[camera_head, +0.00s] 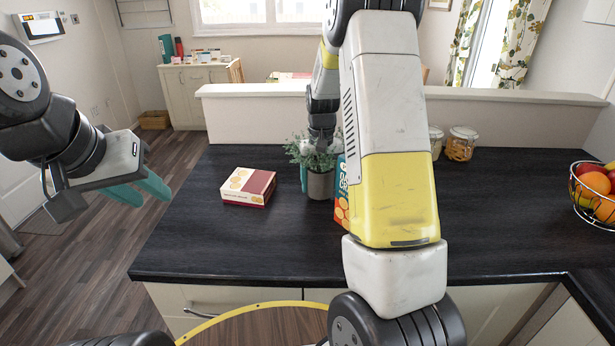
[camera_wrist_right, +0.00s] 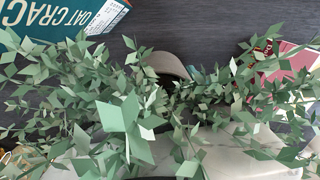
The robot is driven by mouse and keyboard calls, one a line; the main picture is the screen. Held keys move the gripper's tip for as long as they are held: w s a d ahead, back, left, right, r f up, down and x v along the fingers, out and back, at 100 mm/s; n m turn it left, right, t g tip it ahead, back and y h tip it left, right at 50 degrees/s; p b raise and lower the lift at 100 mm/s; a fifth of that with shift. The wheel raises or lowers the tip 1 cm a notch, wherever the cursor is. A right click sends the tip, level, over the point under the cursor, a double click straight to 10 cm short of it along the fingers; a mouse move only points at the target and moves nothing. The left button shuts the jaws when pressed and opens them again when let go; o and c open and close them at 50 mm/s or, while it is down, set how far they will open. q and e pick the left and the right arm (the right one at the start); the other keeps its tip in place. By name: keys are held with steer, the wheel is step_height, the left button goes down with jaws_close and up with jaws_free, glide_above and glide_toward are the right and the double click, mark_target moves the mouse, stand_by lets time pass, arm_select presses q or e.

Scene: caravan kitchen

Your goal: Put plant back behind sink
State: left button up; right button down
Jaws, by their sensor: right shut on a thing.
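The plant (camera_head: 312,155) is bushy green in a grey pot (camera_head: 320,186) on the dark counter. My right gripper (camera_head: 321,174) is shut on the plant, with a teal finger showing at the pot's left side. In the right wrist view the leaves (camera_wrist_right: 128,125) fill most of the picture, and the pot's rim (camera_wrist_right: 166,64) shows behind them. Leaves hide the fingers there. I cannot tell whether the pot touches the counter. My left gripper (camera_head: 156,197) is open and empty, left of the counter. No sink is in view.
A red and cream box (camera_head: 248,187) lies left of the plant. An orange and teal cracker box (camera_head: 341,200) stands close at its right, partly behind my arm. Glass jars (camera_head: 460,144) stand at the back; a fruit basket (camera_head: 594,200) is far right. The front left counter is clear.

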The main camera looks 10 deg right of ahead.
steer(key=shift+f, duration=0.8)
steer(key=shift+c, duration=0.8)
jaws_free()
steer(key=shift+f, duration=0.15)
